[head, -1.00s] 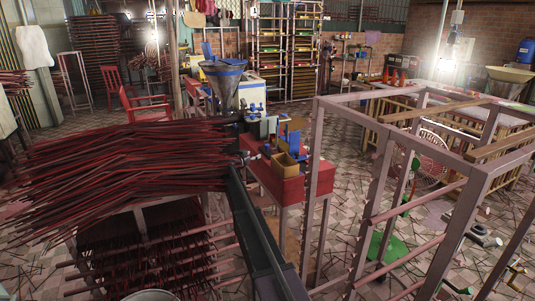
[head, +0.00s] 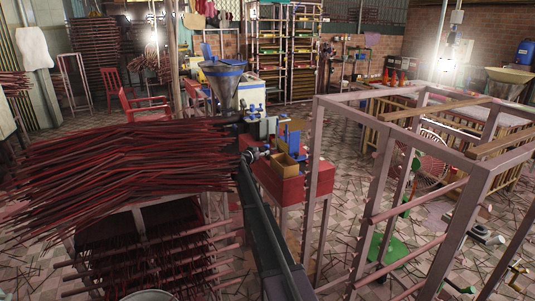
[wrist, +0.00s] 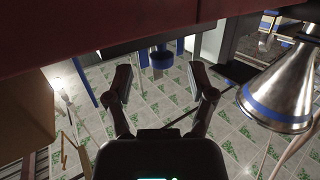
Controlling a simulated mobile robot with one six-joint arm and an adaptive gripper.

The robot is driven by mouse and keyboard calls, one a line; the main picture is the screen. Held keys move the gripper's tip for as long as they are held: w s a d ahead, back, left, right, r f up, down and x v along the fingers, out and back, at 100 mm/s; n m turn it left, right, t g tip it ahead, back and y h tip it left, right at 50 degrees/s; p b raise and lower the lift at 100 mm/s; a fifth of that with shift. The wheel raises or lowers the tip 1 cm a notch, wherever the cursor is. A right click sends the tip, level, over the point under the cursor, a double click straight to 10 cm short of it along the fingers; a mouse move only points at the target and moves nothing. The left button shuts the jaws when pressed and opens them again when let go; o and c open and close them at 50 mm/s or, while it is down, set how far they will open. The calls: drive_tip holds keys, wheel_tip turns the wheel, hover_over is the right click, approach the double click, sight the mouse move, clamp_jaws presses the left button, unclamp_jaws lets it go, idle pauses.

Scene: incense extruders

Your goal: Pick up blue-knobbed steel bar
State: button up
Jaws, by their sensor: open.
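In the wrist view a dark blue knob (wrist: 161,58) on a short steel-looking stem shows below the red surface, beyond and between my fingertips. It appears to be the end of the blue-knobbed steel bar; the rest is hidden or too dark to tell. My gripper (wrist: 165,85) is open and empty, its two dark fingers apart on either side of the knob's line, not touching it. In the head view my gripper (head: 253,154) is small beside the left end of the red machine table (head: 279,187). Several blue parts there are too small to tell apart.
A steel funnel with a blue band (wrist: 278,105) is at the wrist view's right. In the head view, incense stick bundles (head: 110,175) lie left of my arm, and a metal frame (head: 385,180) stands to the right. A small brown box (head: 286,165) sits on the red table.

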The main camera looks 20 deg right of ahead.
sight(267, 148)
drive_tip(key=shift+b+x, duration=0.35)
drive_tip(key=shift+x, duration=2.25)
drive_tip(key=shift+a, duration=0.1)
clamp_jaws()
